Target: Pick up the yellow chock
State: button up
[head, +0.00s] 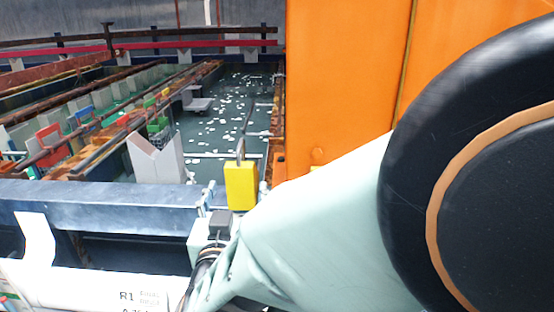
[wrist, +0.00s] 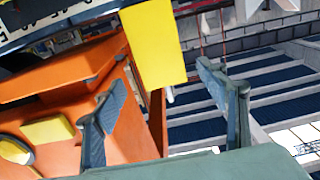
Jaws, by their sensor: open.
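A yellow chock (head: 241,187), a block with a grey loop on top, shows in the head view just above the end of my arm, left of the orange panel. In the wrist view a yellow block (wrist: 152,45), which looks like the same chock, lies at and beyond the fingertips. My gripper (wrist: 162,78) is open, one finger to each side of the block's lower end. I see no contact, and the distance to the block is hard to tell.
An orange panel (head: 340,80) stands close on the right of the chock. A blue beam (head: 110,195) runs across in front of the racks. In the wrist view, a smaller yellow piece (wrist: 47,130) lies on an orange surface at left, and slatted dark racking (wrist: 270,75) is at right.

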aim_at(240, 179)
jog(key=w, duration=0.4)
jog(key=shift+w+a, duration=0.15)
jog(key=shift+w, duration=0.1)
jog(key=shift+w+a+r, duration=0.15)
jog(key=shift+w+r, duration=0.05)
jog(key=shift+w, duration=1.15)
jog(key=shift+w+a+r, duration=0.15)
jog(key=shift+w, duration=1.2)
jog(key=c, duration=1.7)
jog(key=shift+r+p, duration=0.1)
jog(key=shift+p, duration=0.2)
grip_shut()
